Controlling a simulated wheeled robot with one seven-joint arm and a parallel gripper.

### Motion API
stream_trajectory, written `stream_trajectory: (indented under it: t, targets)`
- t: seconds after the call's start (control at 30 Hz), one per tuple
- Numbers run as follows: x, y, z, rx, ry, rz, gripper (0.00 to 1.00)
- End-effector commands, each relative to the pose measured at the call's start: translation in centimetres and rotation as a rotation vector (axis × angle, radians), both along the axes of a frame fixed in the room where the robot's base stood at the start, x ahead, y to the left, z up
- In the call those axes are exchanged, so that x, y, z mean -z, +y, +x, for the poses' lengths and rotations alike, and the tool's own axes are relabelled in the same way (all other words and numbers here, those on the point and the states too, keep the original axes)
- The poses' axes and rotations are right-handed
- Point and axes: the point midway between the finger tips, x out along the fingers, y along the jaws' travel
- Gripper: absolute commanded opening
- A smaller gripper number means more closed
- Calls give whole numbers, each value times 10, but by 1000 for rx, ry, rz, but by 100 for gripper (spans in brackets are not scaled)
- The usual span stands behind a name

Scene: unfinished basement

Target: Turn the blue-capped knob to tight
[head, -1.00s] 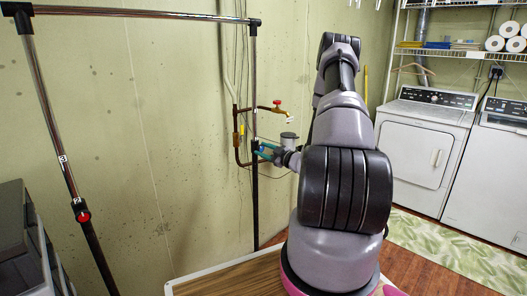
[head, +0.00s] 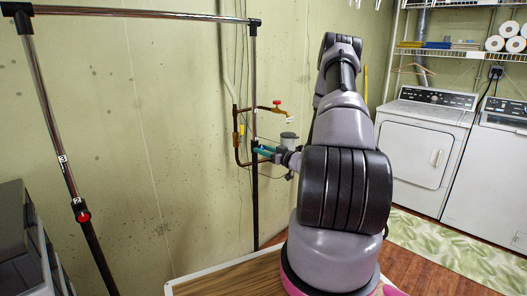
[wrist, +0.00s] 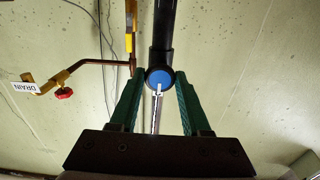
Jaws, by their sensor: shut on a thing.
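The blue-capped knob (wrist: 159,76) sits on the right-hand post of a clothes rack. In the wrist view its round blue cap faces me, with a white mark running from the cap's middle down to its lower edge. My gripper (wrist: 159,82) has its two green fingers closed on the knob, one on each side. In the head view my gripper (head: 258,150) reaches the post (head: 255,195) from the right, and its fingers hide the knob. A small white label shows just below the knob in the wrist view; its writing is unclear.
A copper pipe with a red valve handle (head: 277,102) runs close behind the post; it also shows in the wrist view (wrist: 64,93) beside a DRAIN tag (wrist: 25,86). The rack's left post has a red knob (head: 82,216). A dryer (head: 424,145) stands at right.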

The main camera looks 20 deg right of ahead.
Motion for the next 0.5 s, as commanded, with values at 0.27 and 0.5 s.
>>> stream_trajectory:
  t: [0.27,0.5]
  targets:
    - [1,-1,-1,1,5,6,0]
    - [1,0,-1,1,5,5,77]
